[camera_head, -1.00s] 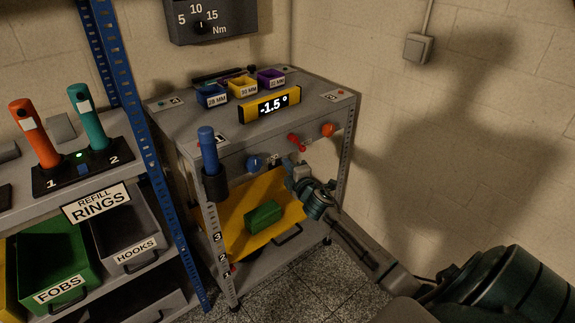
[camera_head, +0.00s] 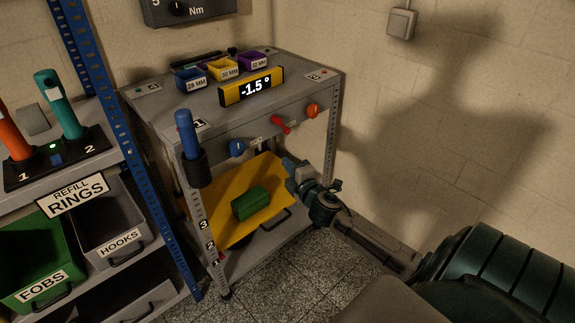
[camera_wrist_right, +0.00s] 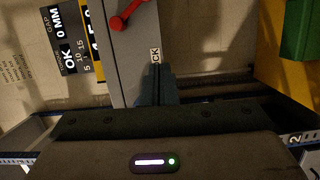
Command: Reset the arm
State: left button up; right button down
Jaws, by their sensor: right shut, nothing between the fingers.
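My right arm comes in from the lower right in the head view. Its gripper (camera_head: 290,166) is shut and empty, in front of the grey cart (camera_head: 150,112), below the red lever (camera_head: 281,125) and above the right side of the yellow tray (camera_head: 222,228). In the right wrist view the shut fingers (camera_wrist_right: 155,75) point at the cart's grey front edge, by a label partly hidden by the fingers. The red lever (camera_wrist_right: 128,16) shows just beyond them. My left gripper is not in view.
A green block (camera_head: 251,203) lies on the yellow tray. The cart carries blue, yellow and purple bins, a display (camera_head: 252,87) reading -1.5°, a blue knob (camera_head: 237,148) and an orange knob (camera_head: 313,110). A shelf with FOBS (camera_head: 40,285) and HOOKS bins stands left. Floor shows in front.

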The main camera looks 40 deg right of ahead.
jog(key=shift+f, duration=0.15)
